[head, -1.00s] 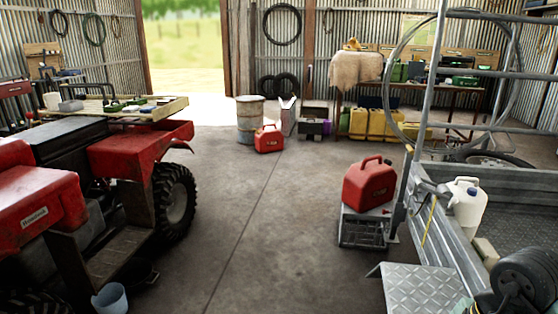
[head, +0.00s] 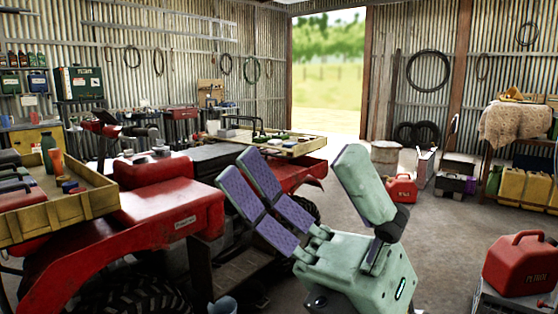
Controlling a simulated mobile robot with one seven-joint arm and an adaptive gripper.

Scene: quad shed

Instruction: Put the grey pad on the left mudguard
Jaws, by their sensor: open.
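My gripper (head: 298,170) is in the head view in front of the red quad (head: 170,208). It is green with purple finger pads, and its fingers are spread wide with nothing between them. A small grey block (head: 227,132), perhaps the grey pad, sits at the left end of the yellow tray on the quad's far rack. A red mudguard (head: 312,166) shows beneath that tray, partly behind my fingers. Another red mudguard (head: 75,250) curves over the near wheel. I cannot tell which is the left one.
A yellow tray (head: 97,205) with loose items sits on the quad's near end. A red fuel can (head: 520,262) stands at the lower right. Another red can (head: 401,190) stands on the floor by a drum (head: 385,157). Concrete floor lies open between quad and right-hand can.

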